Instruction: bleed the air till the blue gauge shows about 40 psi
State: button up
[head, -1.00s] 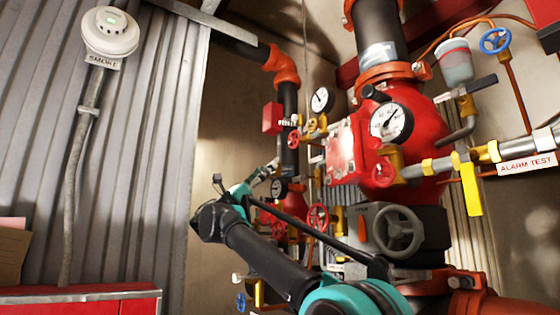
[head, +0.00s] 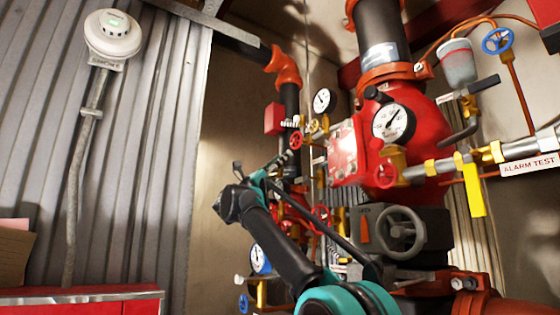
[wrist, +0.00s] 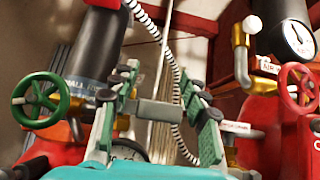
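A small blue-rimmed gauge (head: 260,258) shows at the lower middle of the head view, left of my forearm. Its needle is too small to read. Below it are a yellow fitting (head: 262,291) and a small blue handwheel (head: 243,303). My gripper (head: 290,156) is raised, pointing up and right towards the red pipework. In the wrist view its two green-padded fingers (wrist: 163,105) stand apart. A grey cylindrical part (wrist: 160,114) shows between them; I cannot tell whether they touch it. The air bleed valve is not clearly identifiable.
A green handwheel (wrist: 40,100) is left of the fingers and a red handwheel (wrist: 298,88) is right. A large white gauge (head: 393,122) sits on the red riser valve. A yellow lever (head: 474,190) hangs at right. Free room lies before the corrugated wall (head: 150,150).

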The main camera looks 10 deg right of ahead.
grip_shut()
jog(key=shift+s+d+f+m+g+h, duration=0.15)
jog(key=shift+m+g+h, duration=0.1)
jog(key=shift+m+g, duration=0.85)
jog(key=shift+s+a+f+m+g+h, duration=0.1)
jog(key=shift+f+m+g+h, duration=0.1)
jog(key=shift+m+g, duration=0.9)
jog(key=shift+s+d+f+m+g+h, duration=0.1)
jog(key=shift+m+g+h, duration=0.15)
jog(key=shift+m+g, duration=0.85)
jog(key=shift+o, duration=1.6)
grip_release()
jog(key=v, duration=0.7)
jog(key=shift+f, duration=0.25)
